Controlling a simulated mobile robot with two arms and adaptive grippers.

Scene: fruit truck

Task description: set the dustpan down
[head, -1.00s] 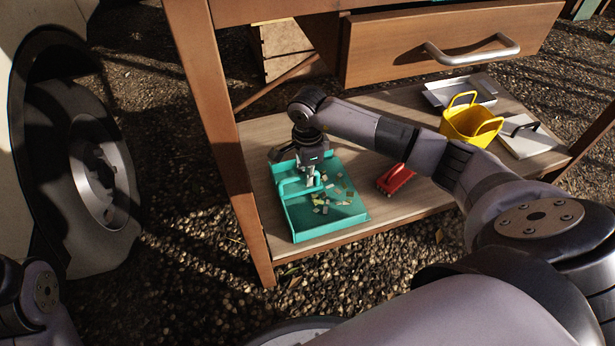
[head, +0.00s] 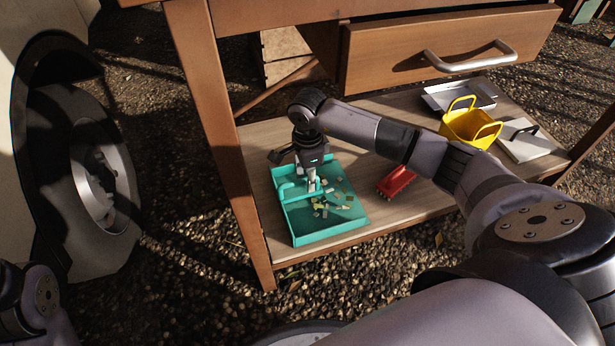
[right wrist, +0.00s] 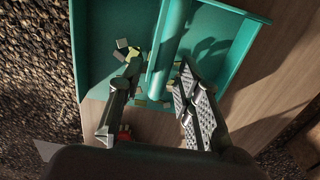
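The teal dustpan (head: 330,228) rests on the lower wooden shelf near its left end, with several small yellowish and grey scraps (head: 335,200) in it. My right gripper (head: 312,188) points down at the dustpan's handle (head: 288,190). In the right wrist view my right gripper (right wrist: 160,68) has its two fingers apart, one on each side of the teal handle (right wrist: 168,45), with gaps showing beside it. The dustpan's wall (right wrist: 78,45) also shows there. My left gripper is out of view; only part of my left arm shows at lower left.
A red brush (head: 397,182) lies right of the dustpan. A yellow basket (head: 470,130), a grey tray (head: 440,97) and a white board (head: 522,142) with a dark handle sit farther right. A drawer (head: 450,45) hangs above. The table leg (head: 225,140) stands close left.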

